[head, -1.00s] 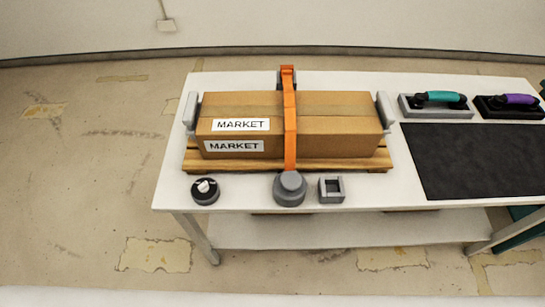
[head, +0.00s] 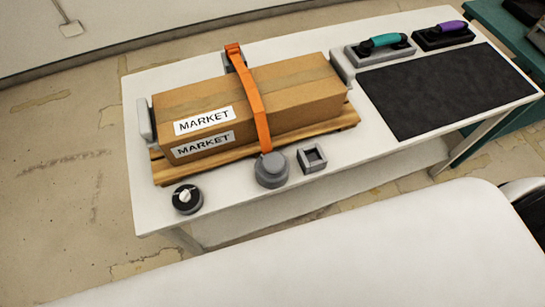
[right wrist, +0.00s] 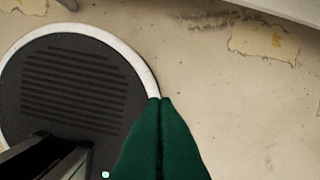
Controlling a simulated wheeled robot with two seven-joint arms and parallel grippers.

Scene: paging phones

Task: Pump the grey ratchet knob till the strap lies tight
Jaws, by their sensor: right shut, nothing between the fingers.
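The grey ratchet knob (head: 271,169) stands at the front edge of the white table, at the lower end of the orange strap (head: 257,103). The strap runs over the cardboard box (head: 295,91), marked MARKET, to a grey bracket behind it. Whether the strap is slack or tight is hard to tell. The box sits on a wooden pallet (head: 341,122). My right gripper (right wrist: 161,98) shows only in the right wrist view, its green fingers together and empty above the floor, away from the table. My left gripper is in neither view.
A black dial with a white pointer (head: 187,199) and a square grey holder (head: 312,158) flank the knob. A black mat (head: 447,90) lies at right, with teal-handled (head: 381,47) and purple-handled (head: 443,34) tools behind it. A teal table stands at far right.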

